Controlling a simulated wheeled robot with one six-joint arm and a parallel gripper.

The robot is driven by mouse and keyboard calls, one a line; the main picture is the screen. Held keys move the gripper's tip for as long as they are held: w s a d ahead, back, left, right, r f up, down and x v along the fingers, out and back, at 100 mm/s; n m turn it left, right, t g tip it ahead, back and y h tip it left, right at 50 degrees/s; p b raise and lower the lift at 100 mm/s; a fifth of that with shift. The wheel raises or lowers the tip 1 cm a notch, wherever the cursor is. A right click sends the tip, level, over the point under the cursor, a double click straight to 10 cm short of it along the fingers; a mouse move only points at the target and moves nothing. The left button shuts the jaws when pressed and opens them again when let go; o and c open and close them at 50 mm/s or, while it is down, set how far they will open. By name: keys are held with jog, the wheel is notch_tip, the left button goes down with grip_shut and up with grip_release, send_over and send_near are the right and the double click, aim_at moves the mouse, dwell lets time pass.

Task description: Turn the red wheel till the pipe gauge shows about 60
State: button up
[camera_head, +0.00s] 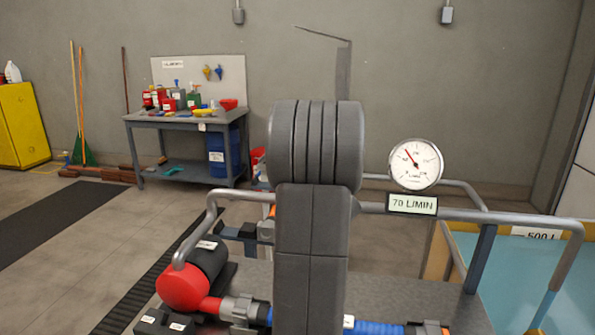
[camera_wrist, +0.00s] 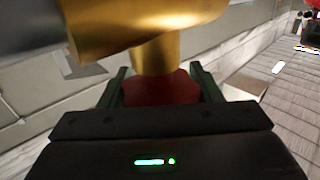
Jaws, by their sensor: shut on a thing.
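The red wheel (camera_wrist: 165,92) shows in the wrist view below a brass valve body (camera_wrist: 150,30). My gripper (camera_wrist: 162,82) is shut on the wheel, one finger on each side of it. In the head view, the round white pipe gauge (camera_head: 415,164) stands right of my arm. Its red needle points up and left. The display (camera_head: 411,204) below it reads 70 L/MIN. My arm hides the wheel and my gripper in the head view.
Grey rails run on both sides of my arm. A workbench (camera_head: 180,120) with tools stands back left. A light blue tank (camera_head: 520,275) is at right. The left floor is mostly clear.

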jog(key=shift+a+n+g+y+p, duration=0.1)
jog(key=shift+n+g+y+p, duration=0.3)
jog(key=shift+n+y+p, duration=0.15)
jog(key=o, duration=1)
jog(key=v, duration=1.4)
jog(key=shift+b, duration=0.35)
jog(key=shift+w, duration=0.1)
jog(key=x, duration=1.4)
